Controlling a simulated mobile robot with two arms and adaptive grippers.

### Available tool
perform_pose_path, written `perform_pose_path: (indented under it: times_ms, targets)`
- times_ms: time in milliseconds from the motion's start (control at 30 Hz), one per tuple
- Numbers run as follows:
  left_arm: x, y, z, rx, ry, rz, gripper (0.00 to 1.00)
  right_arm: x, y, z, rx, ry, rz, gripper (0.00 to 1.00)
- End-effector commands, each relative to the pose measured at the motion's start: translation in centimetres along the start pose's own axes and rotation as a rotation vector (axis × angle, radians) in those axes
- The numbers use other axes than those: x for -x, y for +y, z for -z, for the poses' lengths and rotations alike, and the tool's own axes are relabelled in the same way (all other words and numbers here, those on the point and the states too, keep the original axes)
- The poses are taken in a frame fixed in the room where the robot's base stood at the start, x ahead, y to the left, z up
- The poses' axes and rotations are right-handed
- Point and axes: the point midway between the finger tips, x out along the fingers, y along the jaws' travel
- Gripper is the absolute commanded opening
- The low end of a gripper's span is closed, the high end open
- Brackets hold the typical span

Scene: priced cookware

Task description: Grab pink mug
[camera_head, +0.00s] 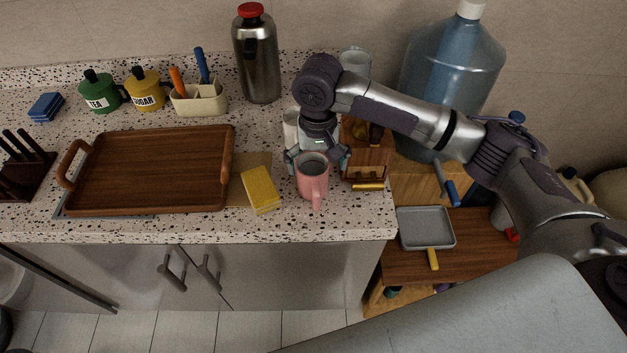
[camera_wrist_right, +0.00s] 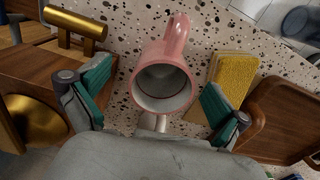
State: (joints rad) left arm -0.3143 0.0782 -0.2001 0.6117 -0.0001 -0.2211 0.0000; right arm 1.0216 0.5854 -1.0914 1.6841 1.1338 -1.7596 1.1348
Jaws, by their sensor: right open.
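The pink mug (camera_head: 312,181) stands upright on the speckled countertop near its front edge, with its handle toward the front. My right gripper (camera_head: 317,160) is open above and just behind the mug, with one finger to each side of it. In the right wrist view the mug (camera_wrist_right: 164,80) shows its empty grey inside between the two green-padded fingers of the gripper (camera_wrist_right: 155,97), with gaps on both sides. My left gripper is not in view.
A yellow sponge (camera_head: 260,189) lies left of the mug, beside a wooden tray (camera_head: 231,152). A wooden box with gold parts (camera_head: 366,163) stands close on the right. A white object (camera_head: 290,130) is behind the gripper. A steel bottle (camera_head: 257,60) stands farther back.

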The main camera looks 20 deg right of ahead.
Motion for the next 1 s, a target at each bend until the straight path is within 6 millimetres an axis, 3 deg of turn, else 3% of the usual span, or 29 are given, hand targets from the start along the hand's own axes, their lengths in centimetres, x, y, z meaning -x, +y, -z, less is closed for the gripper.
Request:
perform_pose_path:
  times_ms: [267, 533, 833, 1000]
  targets:
    - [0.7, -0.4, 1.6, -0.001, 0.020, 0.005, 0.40, -2.1, -0.2, 0.0, 0.002, -0.001, -0.001, 1.00]
    - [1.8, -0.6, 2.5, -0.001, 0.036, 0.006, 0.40, -5.9, -0.6, 0.1, 0.000, 0.000, -0.001, 1.00]
    - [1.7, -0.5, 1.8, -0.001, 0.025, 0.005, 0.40, -6.5, -0.7, 0.2, 0.002, 0.003, 0.001, 1.00]
    - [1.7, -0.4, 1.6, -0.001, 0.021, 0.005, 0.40, -6.5, -0.7, 0.2, 0.002, 0.002, 0.001, 0.72]
